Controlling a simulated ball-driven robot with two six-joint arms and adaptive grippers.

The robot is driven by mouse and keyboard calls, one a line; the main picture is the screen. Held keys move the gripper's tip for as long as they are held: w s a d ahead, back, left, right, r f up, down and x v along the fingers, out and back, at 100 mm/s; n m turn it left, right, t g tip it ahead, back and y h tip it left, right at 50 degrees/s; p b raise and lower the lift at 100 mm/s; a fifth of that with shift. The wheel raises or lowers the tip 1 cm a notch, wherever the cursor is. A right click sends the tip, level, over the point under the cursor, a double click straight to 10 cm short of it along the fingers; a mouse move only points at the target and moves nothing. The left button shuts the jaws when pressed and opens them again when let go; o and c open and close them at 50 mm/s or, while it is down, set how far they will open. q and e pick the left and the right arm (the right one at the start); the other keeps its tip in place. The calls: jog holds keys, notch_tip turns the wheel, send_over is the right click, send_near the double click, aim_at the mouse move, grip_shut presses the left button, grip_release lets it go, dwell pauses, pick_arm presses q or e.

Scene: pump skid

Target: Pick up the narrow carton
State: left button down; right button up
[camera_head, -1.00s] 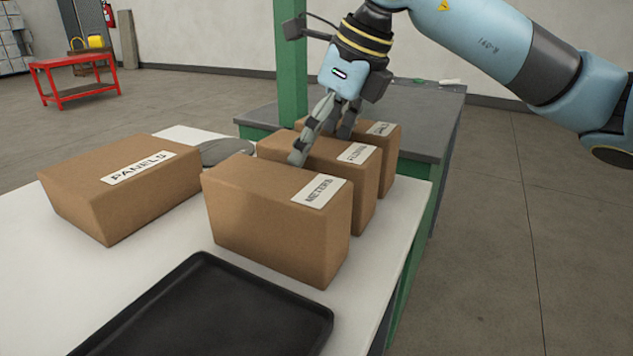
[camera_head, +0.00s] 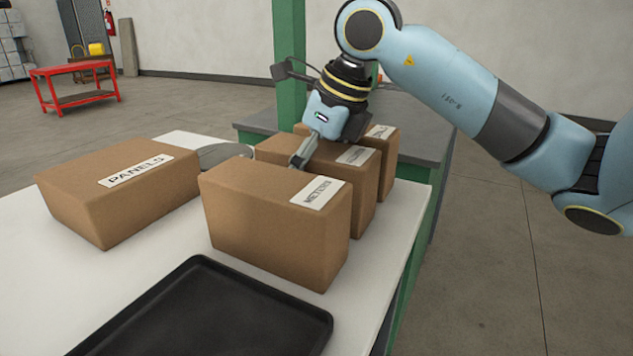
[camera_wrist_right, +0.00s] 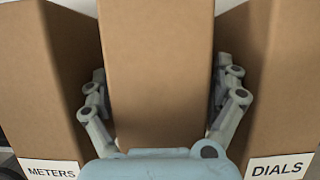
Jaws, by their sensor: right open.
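The narrow carton (camera_head: 364,190) is the middle one of three brown cartons standing in a row on the white table. Its label is too small to read now. In the right wrist view the narrow carton (camera_wrist_right: 157,60) stands upright between my two fingers. My right gripper (camera_head: 312,150) is low over it from above, open, one finger down on each side. In the wrist view the open fingers (camera_wrist_right: 161,78) reach into the gaps beside it; I cannot tell whether they touch it. My left gripper is not in view.
The METERS carton (camera_head: 270,215) stands close in front, and the DIALS carton (camera_head: 388,165) close behind. A PANELS carton (camera_head: 120,195) is at the left. A black tray (camera_head: 215,310) lies nearest. A grey worktop (camera_head: 425,150) is beyond.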

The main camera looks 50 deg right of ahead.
jog(key=c, duration=1.5)
